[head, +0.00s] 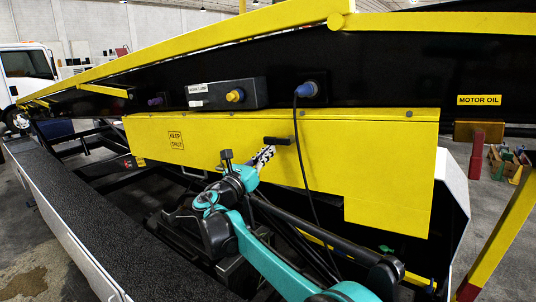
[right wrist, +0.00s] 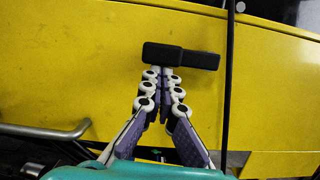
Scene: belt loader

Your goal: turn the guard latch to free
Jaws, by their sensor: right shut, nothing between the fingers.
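The guard latch is a short black bar (head: 277,140) lying about level near the top of the yellow guard (head: 380,165). In the right wrist view the latch (right wrist: 195,59) spans left to right just beyond the fingertips, against the yellow panel (right wrist: 75,70). My right gripper (head: 265,153) is shut and empty, reaching up from below to the latch's left part. In the right wrist view its fingertips (right wrist: 163,73) meet at the latch's lower edge. I cannot tell whether they touch it. My left gripper is not in view.
A black cable (head: 301,140) hangs down the guard just right of the latch, from a blue plug (head: 307,89). A grey control box (head: 228,94) with a yellow knob sits above. A dark belt (head: 110,205) runs along the left.

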